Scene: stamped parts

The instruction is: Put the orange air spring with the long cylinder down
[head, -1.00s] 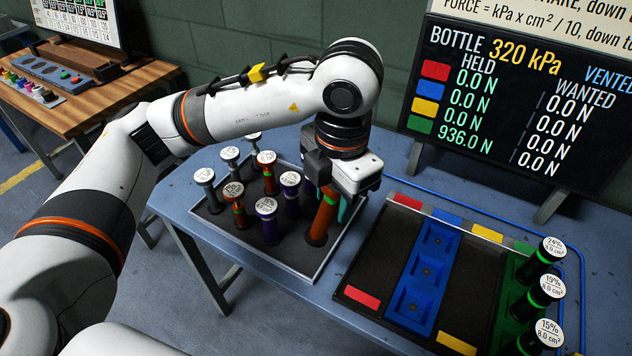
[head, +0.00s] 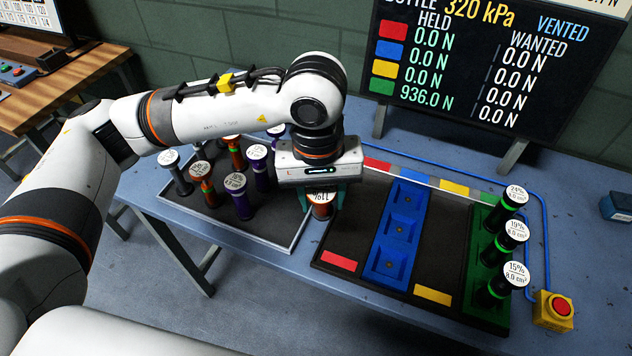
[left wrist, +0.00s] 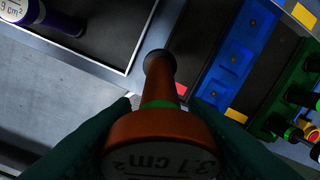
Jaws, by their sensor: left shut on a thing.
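My left gripper (head: 320,198) is shut on the orange air spring (head: 322,208), just below its white labelled cap. The spring also fills the middle of the left wrist view (left wrist: 160,130), with a green ring below the cap and a narrower shaft ending in a dark foot. It is held over the gap between the grey parts tray (head: 275,240) and the coloured rack (head: 340,272). Whether its foot touches anything cannot be told. My right gripper is not in view.
Several other springs, including a purple one (head: 240,205), stand in the tray. The rack has a blue strip (head: 385,268) with empty sockets and a green strip (head: 487,312) with 3 black-and-green springs. A red button (head: 553,308) sits at right.

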